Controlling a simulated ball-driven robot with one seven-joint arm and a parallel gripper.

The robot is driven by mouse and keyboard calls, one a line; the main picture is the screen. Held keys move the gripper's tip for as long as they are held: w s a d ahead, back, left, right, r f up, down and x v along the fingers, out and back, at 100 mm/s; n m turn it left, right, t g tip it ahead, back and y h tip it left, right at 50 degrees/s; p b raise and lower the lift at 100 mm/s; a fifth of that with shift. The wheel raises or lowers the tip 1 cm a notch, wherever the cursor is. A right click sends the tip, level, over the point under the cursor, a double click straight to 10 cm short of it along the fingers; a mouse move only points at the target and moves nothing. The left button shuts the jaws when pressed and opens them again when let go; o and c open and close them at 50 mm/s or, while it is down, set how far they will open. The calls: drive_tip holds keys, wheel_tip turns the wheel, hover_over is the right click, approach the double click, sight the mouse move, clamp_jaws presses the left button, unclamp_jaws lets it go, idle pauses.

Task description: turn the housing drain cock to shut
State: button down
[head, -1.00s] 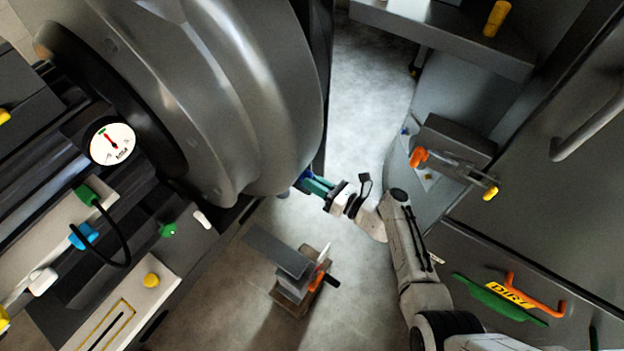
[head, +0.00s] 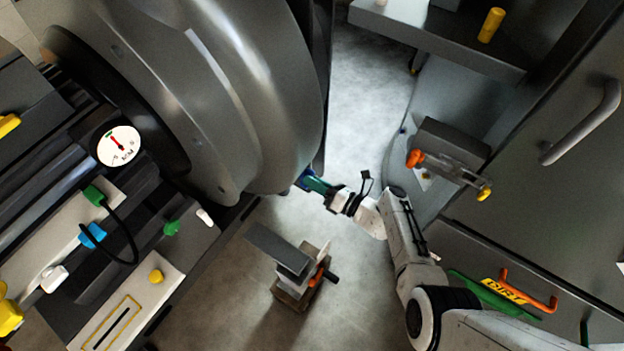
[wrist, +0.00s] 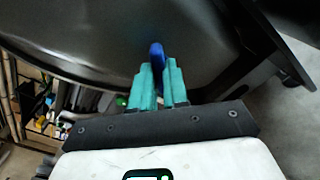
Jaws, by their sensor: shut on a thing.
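The drain cock's blue handle (wrist: 157,56) stands out from the underside of the large grey housing (wrist: 95,45). My gripper (wrist: 158,82) has its teal fingers shut on the blue handle in the wrist view. In the head view my gripper (head: 314,184) reaches up to the lower edge of the grey housing (head: 225,80), and only a small bit of blue shows at the fingertips. The cock's body is hidden, and I cannot tell its exact turn angle.
A small stand with a grey plate (head: 277,248) is on the floor below my gripper. A bench with a gauge (head: 119,146) and coloured knobs is at left. A grey cabinet with a handle (head: 583,122) is at right. Open floor (head: 365,100) lies between.

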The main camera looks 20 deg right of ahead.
drive_tip(key=m+p, duration=0.1)
drive_tip(key=m, duration=0.3)
drive_tip(key=shift+m, duration=0.3)
drive_tip(key=shift+p, duration=0.3)
drive_tip(key=m, duration=0.4)
drive_tip(key=shift+p, duration=0.35)
drive_tip(key=c, duration=1)
unclamp_jaws()
